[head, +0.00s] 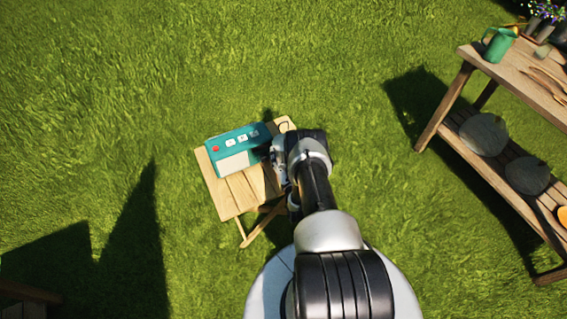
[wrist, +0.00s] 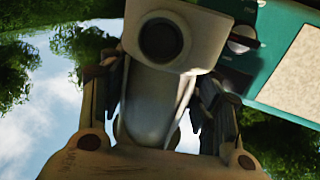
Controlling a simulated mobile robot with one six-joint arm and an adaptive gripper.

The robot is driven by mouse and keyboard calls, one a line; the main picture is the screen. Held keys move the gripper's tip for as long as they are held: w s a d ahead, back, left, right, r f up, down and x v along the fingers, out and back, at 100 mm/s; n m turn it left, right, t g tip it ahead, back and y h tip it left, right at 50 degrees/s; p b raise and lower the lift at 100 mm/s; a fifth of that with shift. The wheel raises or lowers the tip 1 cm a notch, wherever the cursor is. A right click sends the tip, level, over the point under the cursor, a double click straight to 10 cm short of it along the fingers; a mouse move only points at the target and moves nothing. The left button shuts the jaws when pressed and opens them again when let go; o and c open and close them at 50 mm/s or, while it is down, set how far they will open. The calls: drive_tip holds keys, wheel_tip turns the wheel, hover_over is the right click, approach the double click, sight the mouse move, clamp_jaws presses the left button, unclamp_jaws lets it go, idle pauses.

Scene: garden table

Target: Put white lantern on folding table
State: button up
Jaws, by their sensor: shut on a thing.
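The wooden folding table (head: 232,196) stands on the grass at the centre of the head view. My gripper (head: 274,158) is over its right part, just right of a teal radio. In the wrist view my gripper (wrist: 158,85) has its dark fingers on both sides of a whitish body with a dark round opening, which I take to be the white lantern (wrist: 150,98). The fingers are shut on it. In the head view my arm and gripper hide the lantern, so I cannot tell whether its base touches the tabletop.
The teal radio (head: 238,148) takes up the table's back left; its corner shows close beside the lantern in the wrist view (wrist: 285,55). The front of the tabletop is bare. A wooden shelf bench (head: 462,160) with a green watering can (head: 498,44) stands at the right.

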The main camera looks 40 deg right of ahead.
wheel_tip(320, 180, down, 4)
drive_tip(key=shift+f+b, duration=0.15)
drive_tip(key=shift+b, duration=0.85)
drive_tip(key=o, duration=1.4)
drive_tip(key=shift+f, duration=0.1)
